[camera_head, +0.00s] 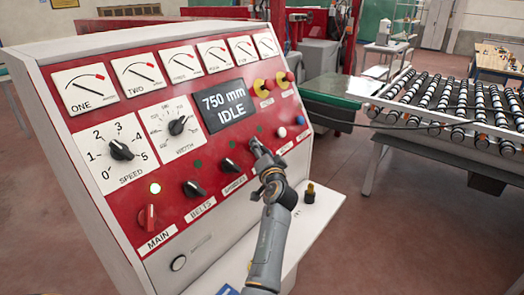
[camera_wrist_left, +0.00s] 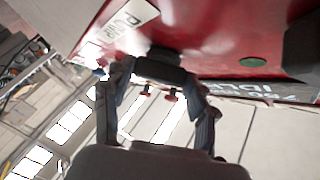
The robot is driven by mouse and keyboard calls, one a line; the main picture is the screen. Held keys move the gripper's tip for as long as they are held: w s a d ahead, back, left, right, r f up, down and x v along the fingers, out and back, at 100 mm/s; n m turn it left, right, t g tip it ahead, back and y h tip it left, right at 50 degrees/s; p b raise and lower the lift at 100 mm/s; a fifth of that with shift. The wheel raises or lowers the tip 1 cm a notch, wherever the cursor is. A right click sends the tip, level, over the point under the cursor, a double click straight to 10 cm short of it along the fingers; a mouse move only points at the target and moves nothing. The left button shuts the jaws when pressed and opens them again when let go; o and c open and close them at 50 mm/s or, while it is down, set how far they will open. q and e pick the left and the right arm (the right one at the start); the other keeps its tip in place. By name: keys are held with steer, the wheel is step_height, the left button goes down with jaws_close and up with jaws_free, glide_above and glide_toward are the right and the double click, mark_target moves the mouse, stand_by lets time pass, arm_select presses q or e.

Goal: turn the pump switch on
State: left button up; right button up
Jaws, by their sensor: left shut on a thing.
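The pump switch (camera_wrist_left: 160,70) is a black knob on the red panel, beside a white label (camera_wrist_left: 128,20) that reads roughly PUMP in the left wrist view. My left gripper (camera_head: 258,150) reaches the panel right of the third knob and hides most of the switch in the head view. In the left wrist view its fingers (camera_wrist_left: 160,88) are on both sides of the knob, shut on it. The knob's exact angle is hard to tell. The round lamp (camera_wrist_left: 253,62) near it is dark green, unlit. My right gripper is not in view.
The display (camera_head: 223,104) reads 750 mm IDLE. Buttons (camera_head: 282,132) lie to the right. A small dark bottle-like object (camera_head: 310,192) stands on the ledge.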

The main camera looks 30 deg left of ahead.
arm_select(q)
steer(key=shift+a+r+m+h, duration=0.1)
steer(key=shift+m+h, duration=0.3)
steer(key=shift+m, duration=0.1)
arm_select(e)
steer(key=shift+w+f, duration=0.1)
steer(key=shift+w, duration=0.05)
arm_select(q)
steer(key=shift+s+a+r+m+h, duration=0.1)
steer(key=shift+m+h, duration=0.3)
steer(key=shift+m, duration=0.1)
steer(key=m+h, duration=0.1)
steer(key=m, duration=0.1)
steer(key=m+h, duration=0.1)
steer(key=shift+a+r+g+h, duration=0.15)
steer(key=shift+r+g+h, duration=0.1)
steer(key=shift+g+h, duration=0.05)
steer(key=m+g+h, duration=0.1)
steer(key=m, duration=0.1)
steer(key=m+g+h, duration=0.1)
steer(key=m+h, duration=0.1)
steer(key=shift+a+r, duration=0.1)
steer(key=shift+r, duration=0.1)
steer(key=shift+m+g+h, duration=0.5)
steer(key=shift+m+g, duration=0.1)
steer(key=shift+m, duration=0.1)
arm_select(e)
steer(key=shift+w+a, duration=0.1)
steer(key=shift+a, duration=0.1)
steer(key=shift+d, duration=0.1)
